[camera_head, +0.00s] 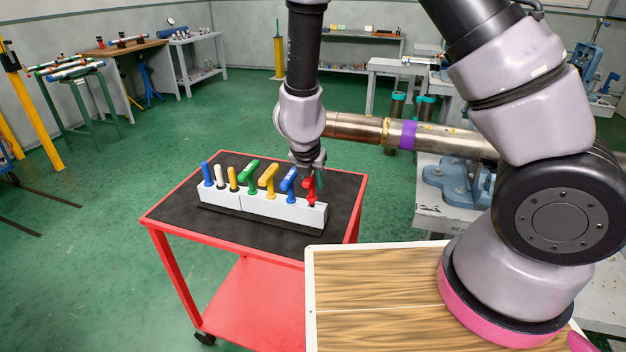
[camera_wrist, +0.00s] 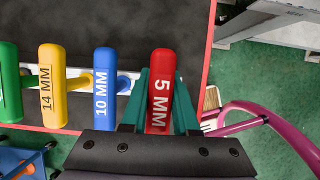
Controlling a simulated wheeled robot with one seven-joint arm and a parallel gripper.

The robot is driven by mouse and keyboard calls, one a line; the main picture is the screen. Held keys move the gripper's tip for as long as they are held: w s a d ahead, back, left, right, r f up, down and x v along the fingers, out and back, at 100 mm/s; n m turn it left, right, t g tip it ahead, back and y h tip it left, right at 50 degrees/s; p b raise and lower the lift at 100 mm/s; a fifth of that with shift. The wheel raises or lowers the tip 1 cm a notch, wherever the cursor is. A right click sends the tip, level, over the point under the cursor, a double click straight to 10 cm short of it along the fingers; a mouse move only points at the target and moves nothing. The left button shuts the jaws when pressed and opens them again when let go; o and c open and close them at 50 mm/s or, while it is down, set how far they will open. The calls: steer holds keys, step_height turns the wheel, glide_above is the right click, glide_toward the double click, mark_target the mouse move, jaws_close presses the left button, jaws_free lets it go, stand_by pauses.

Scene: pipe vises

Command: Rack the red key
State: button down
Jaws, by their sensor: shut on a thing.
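The red key (camera_head: 309,184), marked 5 MM, is upright at the right end of the white rack (camera_head: 262,214). In the wrist view the red key (camera_wrist: 161,85) lies between the teal fingers of my gripper (camera_wrist: 162,100), which is shut on its handle. My gripper (camera_head: 313,172) points down over the rack's right end in the head view. The key's lower end meets the rack's top there, but how deep it sits is hidden from me.
The rack also holds a green key (camera_head: 248,170), a yellow key (camera_head: 268,178) and a blue key (camera_head: 289,181), close beside the red one, plus several pegs at left. It stands on a red cart (camera_head: 180,228) with a black top. A wooden-topped table (camera_head: 370,290) is in front.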

steer(key=shift+f, duration=1.15)
stand_by(0.9)
steer(key=c, duration=0.6)
jaws_free()
steer(key=v, duration=1.1)
